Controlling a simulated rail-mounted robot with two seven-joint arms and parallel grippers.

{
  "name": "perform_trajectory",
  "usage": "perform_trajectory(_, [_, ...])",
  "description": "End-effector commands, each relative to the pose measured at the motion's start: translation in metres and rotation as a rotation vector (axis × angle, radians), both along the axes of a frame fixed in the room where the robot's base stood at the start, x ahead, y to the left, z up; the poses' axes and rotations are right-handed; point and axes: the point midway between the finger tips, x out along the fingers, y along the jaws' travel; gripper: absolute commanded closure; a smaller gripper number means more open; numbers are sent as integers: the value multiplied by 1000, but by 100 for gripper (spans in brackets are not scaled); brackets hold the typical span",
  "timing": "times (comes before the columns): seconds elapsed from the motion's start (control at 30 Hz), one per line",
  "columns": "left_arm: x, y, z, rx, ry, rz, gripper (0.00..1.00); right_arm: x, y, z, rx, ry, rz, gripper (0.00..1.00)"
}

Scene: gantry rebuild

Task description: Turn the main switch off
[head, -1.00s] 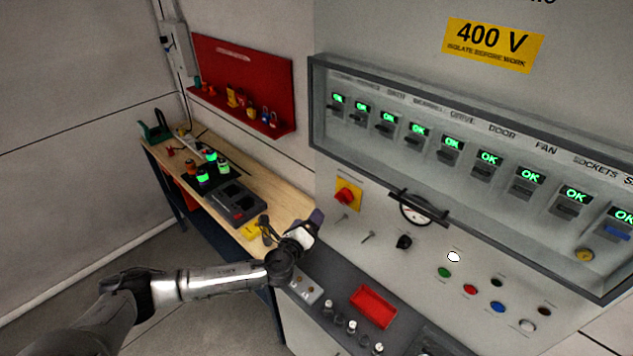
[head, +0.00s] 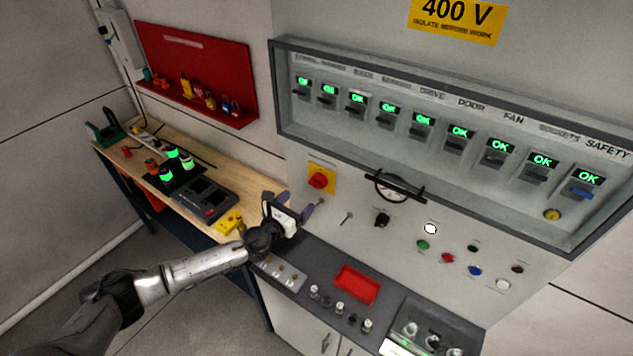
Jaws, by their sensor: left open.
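The main switch (head: 318,181) is a red rotary knob on a yellow plate, on the grey panel front left of the round gauge. The knob's exact turn angle is too small to read. My left gripper (head: 291,207) is open and empty, with its two fingers spread. In the picture it is below and a little left of the switch, apart from it, and does not cover the knob. My right gripper is not in view.
A glazed row of breakers (head: 460,145) with green OK displays juts out above the switch. A gauge with a black bar (head: 393,189) is to the right. A red tray (head: 356,285) sits on the ledge below. A wooden bench (head: 228,180) stands left.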

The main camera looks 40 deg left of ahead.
Motion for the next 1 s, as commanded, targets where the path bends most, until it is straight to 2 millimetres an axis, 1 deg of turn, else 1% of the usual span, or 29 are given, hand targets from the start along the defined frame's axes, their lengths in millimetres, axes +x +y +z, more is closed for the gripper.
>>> perform_trajectory(0.03, [12, 1, 2, -3, -3, 4, 20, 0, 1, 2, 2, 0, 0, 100])
perform_trajectory(0.2, [44, 3, 1, -4, -2, 3, 20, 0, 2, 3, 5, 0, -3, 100])
perform_trajectory(0.4, [75, 5, 0, -3, -2, 3, 20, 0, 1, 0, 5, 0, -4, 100])
perform_trajectory(0.5, [86, 6, -1, -4, -1, 3, 20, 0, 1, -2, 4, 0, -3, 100])
perform_trajectory(0.73, [101, 7, 0, -2, -1, 2, 20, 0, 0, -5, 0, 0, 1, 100])
perform_trajectory(1.0, [104, 7, 0, -3, 0, 1, 20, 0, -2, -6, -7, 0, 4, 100])
